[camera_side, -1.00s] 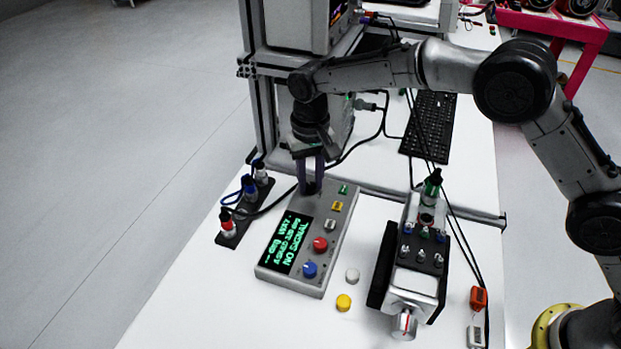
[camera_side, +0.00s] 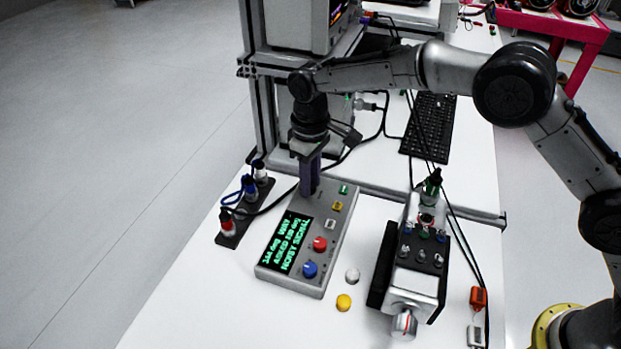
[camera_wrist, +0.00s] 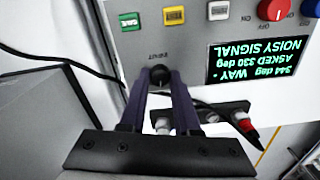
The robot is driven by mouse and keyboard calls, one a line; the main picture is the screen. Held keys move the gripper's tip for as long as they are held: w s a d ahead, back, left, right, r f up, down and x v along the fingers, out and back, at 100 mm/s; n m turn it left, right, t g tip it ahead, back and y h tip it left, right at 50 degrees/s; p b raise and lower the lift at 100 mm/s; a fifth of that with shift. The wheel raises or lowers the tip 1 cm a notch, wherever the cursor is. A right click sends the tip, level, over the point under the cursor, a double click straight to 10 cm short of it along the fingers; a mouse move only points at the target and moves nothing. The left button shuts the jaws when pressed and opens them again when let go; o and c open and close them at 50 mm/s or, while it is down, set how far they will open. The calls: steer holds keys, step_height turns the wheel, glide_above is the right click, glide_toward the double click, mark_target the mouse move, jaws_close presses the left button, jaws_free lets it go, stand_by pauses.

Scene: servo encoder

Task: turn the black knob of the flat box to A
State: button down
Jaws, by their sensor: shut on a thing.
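The flat grey box (camera_side: 328,252) lies on the white table, with a dark screen (camera_side: 287,240) of green text. In the wrist view the screen (camera_wrist: 251,60) reads 344 deg, WAY -, ASKED 330 deg, NOISY SIGNAL. The black knob (camera_wrist: 159,75) is at the box's INPUT label, partly hidden between the fingers. My gripper (camera_wrist: 160,88) points down over the far end of the box and is shut on the knob. In the side view my gripper (camera_side: 309,192) hides the knob.
The box also carries a red knob (camera_side: 320,244), a blue knob (camera_side: 310,269) and small green, yellow and white buttons. A strip with several plugs (camera_side: 231,228) lies to its left. A clamped motor unit (camera_side: 412,275) stands to its right. Yellow and white caps lie between.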

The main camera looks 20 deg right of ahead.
steer(key=shift+r, duration=0.15)
stand_by(0.3)
steer(key=c, duration=0.6)
jaws_free()
step_height(320, 180, up, 14)
steer(key=shift+f, duration=0.15)
